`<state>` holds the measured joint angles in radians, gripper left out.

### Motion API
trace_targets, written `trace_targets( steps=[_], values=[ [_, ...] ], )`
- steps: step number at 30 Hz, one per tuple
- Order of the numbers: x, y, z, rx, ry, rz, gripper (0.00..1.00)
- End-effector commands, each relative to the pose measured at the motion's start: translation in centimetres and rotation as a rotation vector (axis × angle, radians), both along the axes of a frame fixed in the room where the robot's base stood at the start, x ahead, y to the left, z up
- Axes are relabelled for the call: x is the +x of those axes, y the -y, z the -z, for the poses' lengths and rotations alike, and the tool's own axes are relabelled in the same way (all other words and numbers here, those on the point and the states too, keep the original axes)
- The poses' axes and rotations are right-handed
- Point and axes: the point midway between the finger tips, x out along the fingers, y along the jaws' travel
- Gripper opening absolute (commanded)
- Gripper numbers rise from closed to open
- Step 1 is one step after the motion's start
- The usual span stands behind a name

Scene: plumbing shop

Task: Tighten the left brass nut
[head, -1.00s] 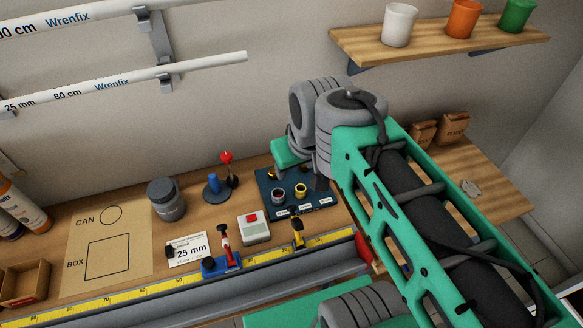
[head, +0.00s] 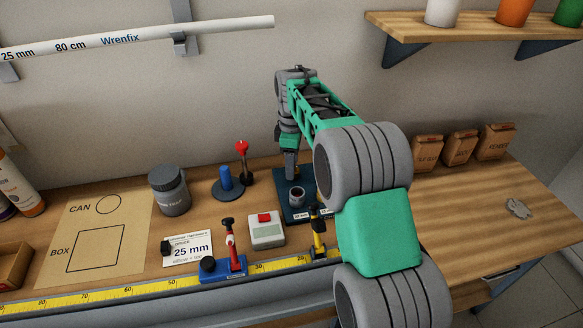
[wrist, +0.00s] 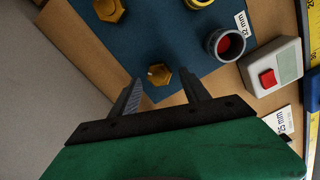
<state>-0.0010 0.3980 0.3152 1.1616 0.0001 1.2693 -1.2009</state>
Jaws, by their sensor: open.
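The left brass nut (wrist: 159,75) is a hexagon on the dark blue board (wrist: 160,35) in the wrist view. My gripper (wrist: 162,86) is open, with one finger on each side of this nut in the picture. I cannot tell whether the fingertips reach down to its height. Another brass nut (wrist: 110,9) sits farther up the board, clear of the fingers. In the head view my gripper (head: 291,178) points down over the back left of the board (head: 284,205), and the left nut is hidden there.
A grey ring with a red inside (wrist: 226,43) and a yellow ring (wrist: 199,3) stand on the board. A box with a red button (head: 266,230) stands just left of the board. A red-topped stand (head: 243,160) and blue peg (head: 226,180) are near my gripper's left.

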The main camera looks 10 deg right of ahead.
Motion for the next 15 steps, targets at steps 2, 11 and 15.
trace_targets(
  steps=[2,11,15],
  values=[
    [0.02,-0.02,0.84,0.000,0.001,0.000,0.54],
    [0.01,-0.01,1.49,0.000,0.002,0.001,0.54],
    [0.01,0.02,1.46,0.000,0.002,0.002,0.44]
  ],
)
